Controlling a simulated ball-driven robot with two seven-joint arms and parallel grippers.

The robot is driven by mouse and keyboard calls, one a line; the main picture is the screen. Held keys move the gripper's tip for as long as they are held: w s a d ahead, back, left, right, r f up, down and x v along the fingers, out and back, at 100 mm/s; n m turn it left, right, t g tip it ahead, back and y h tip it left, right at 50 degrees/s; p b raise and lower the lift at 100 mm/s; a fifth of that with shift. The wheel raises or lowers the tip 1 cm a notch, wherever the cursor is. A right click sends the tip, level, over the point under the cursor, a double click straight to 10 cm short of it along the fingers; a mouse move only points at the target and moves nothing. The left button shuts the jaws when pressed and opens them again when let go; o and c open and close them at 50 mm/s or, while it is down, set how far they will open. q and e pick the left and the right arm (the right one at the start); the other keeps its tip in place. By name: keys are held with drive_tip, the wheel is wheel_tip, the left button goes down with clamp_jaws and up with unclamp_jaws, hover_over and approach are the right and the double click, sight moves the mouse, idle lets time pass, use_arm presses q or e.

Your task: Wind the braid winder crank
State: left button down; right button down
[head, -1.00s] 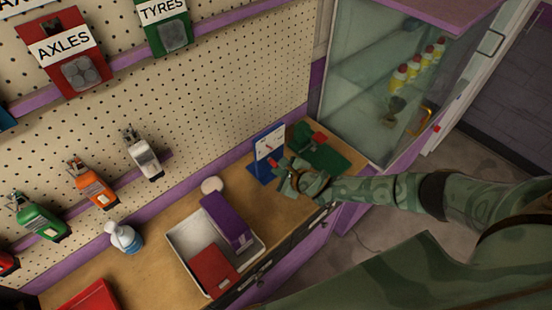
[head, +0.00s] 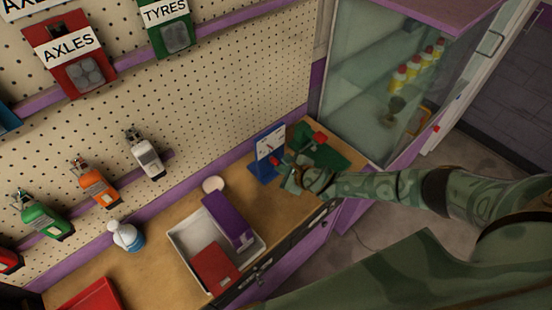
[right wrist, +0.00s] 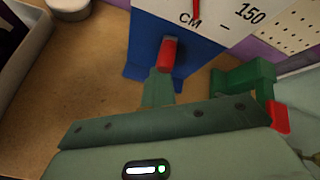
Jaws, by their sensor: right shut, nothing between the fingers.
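The braid winder is a green device (head: 330,157) at the right end of the bench with a red knob (head: 320,137). In the right wrist view its green frame (right wrist: 250,75) shows at the right, partly hidden by my gripper body, with a red part (right wrist: 280,117) near it. A blue stand (head: 264,170) with a white gauge marked CM and 150 stands just left of it. My right gripper (head: 276,161) is shut and empty, its red tips in front of the blue stand, apart from the red knob. The tips also show in the right wrist view (right wrist: 168,55). My left gripper is out of view.
A white tray (head: 182,249) with a purple box (head: 228,221) and a red box (head: 214,265) is left of the winder. A white round lid (head: 213,184) and a spray bottle (head: 125,236) stand near the pegboard (head: 230,80). A glass cabinet (head: 362,90) is behind.

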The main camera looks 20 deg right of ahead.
sight(276, 160)
drive_tip(key=shift+w+a+r, duration=0.25)
drive_tip(key=shift+w+r, duration=0.7)
drive_tip(key=shift+r, duration=0.3)
drive_tip(key=shift+w+d+t, duration=0.1)
drive_tip(key=shift+d+t, duration=0.1)
drive_tip(key=shift+t, duration=0.1)
drive_tip(key=shift+d, duration=0.4)
drive_tip(key=shift+a+r+p, duration=0.1)
drive_tip(key=shift+a+p, duration=0.15)
drive_tip(key=shift+p, duration=0.05)
drive_tip(key=s+d, duration=0.2)
drive_tip(key=s, duration=0.5)
drive_tip(key=shift+s+f+p, duration=0.2)
drive_tip(key=shift+f+p, duration=0.15)
drive_tip(key=shift+p, duration=0.1)
drive_tip(key=shift+s, duration=0.1)
